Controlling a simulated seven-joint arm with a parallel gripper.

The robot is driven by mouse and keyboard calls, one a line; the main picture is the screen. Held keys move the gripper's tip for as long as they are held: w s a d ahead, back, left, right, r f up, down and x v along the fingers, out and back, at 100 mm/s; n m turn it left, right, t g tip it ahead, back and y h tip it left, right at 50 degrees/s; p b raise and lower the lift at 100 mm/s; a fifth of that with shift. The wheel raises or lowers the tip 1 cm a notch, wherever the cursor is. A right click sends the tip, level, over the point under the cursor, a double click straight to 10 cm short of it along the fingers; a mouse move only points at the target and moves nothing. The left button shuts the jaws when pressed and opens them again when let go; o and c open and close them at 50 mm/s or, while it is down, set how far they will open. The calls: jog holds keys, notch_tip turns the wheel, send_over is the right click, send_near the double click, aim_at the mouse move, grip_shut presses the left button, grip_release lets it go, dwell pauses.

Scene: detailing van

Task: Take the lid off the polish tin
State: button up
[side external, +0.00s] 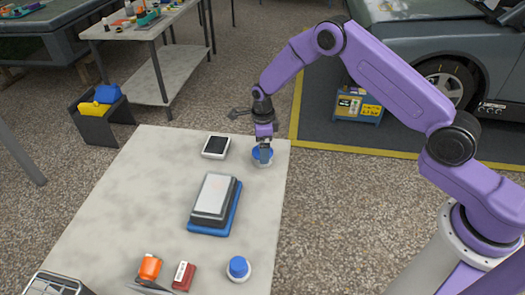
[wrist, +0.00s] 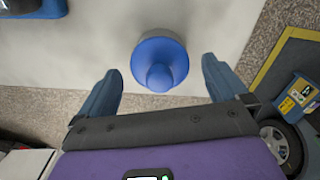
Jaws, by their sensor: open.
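A round tin with a blue knobbed lid (wrist: 158,64) stands on the table near its far right corner; it also shows in the side view (side external: 262,160), partly hidden by my gripper. The lid sits on the tin, with a little of the pale body showing at its edge. My gripper (side external: 264,152) points down over this tin. In the wrist view its two fingers are spread, one on each side of the lid, with visible gaps and nothing held. A second pale container with a blue top (side external: 238,268) stands near the table's front right. No label shows which is the polish tin.
Table surface around the far tin is clear. Its right edge is close by.

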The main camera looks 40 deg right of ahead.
jog(key=shift+f, duration=0.15)
jog(key=c, duration=1.1)
jog(key=shift+o, duration=0.2)
